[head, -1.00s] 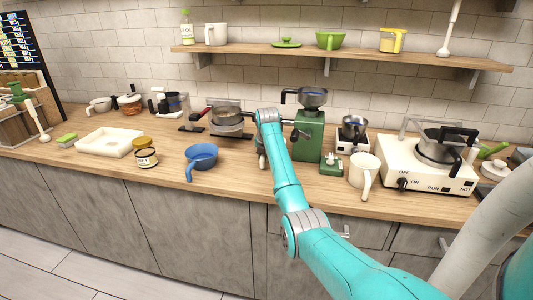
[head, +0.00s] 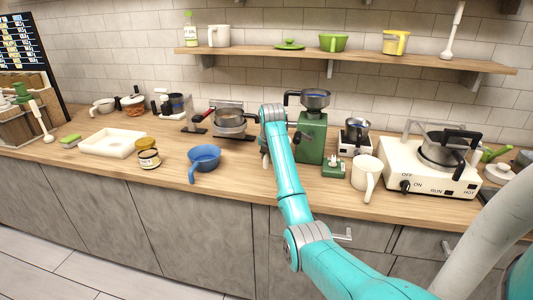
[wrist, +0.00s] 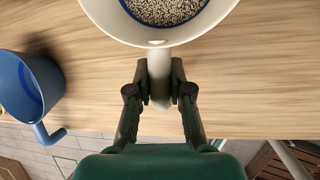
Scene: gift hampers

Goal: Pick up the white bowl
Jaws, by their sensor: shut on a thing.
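The white bowl (wrist: 108,18) is at the top of the wrist view, cut off by the frame edge. It has a blue inner edge, grainy speckled contents and a short pale handle (wrist: 160,82) pointing toward me. My gripper (wrist: 159,72) is shut on this handle, one finger on each side. In the head view my teal arm reaches over the counter and hides most of the bowl and gripper. Whether the bowl touches the counter is unclear.
A blue bowl (head: 204,158) with a handle is left of my gripper, also in the wrist view (wrist: 22,88). A green grinder (head: 311,138) and white mug (head: 364,174) stand to the right. A shelf (head: 350,56) runs above the counter.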

